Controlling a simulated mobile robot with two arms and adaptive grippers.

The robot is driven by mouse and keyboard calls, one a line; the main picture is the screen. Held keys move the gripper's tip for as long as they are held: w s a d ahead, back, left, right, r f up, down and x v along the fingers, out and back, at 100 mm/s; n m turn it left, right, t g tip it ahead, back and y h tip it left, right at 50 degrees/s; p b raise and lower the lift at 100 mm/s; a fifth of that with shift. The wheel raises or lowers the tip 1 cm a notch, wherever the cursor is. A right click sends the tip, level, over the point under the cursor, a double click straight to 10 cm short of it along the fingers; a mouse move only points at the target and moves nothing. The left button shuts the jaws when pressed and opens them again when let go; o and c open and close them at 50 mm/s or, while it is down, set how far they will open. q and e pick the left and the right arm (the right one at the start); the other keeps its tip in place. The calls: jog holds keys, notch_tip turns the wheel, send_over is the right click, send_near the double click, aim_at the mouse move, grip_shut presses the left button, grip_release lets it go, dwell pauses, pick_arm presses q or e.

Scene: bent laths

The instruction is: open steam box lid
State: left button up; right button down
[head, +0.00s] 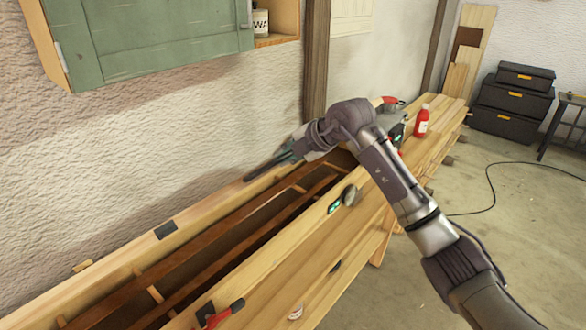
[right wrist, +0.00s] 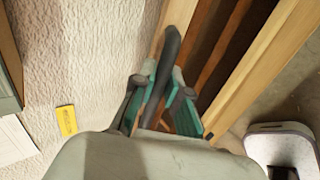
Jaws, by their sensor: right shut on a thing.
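The long wooden steam box (head: 262,240) runs from the lower left to the middle of the head view. Its top is open, and brown slatted racks (head: 190,258) show inside. A pale board along the wall side, seemingly the raised lid (head: 120,256), carries a dark plate. My right gripper (head: 285,157) is at the far part of this wall-side board. In the right wrist view, my right gripper (right wrist: 163,82) is shut on a dark bar, seemingly the lid handle (right wrist: 171,48). The arm hides part of the box's far end. My left gripper is not in view.
A red-handled clamp (head: 226,312) sits on the box's front side. A red bottle (head: 422,122) stands on the far bench. A green cabinet (head: 165,38) hangs above, and black cases (head: 512,100) stand at the back right. Floor to the right is mostly clear.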

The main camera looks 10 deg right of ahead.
jog(key=w+a+r, duration=0.1)
jog(key=w+r, duration=0.1)
jog(key=w+a+r, duration=0.2)
jog(key=r, duration=0.1)
jog(key=shift+w+a, duration=0.1)
jog(key=shift+a, duration=0.1)
jog(key=w+a+r, duration=0.3)
jog(key=w+a, duration=0.1)
jog(key=w, duration=0.1)
jog(key=shift+w+a+r, duration=0.2)
jog(key=shift+w+r, duration=0.15)
jog(key=shift+r, duration=0.05)
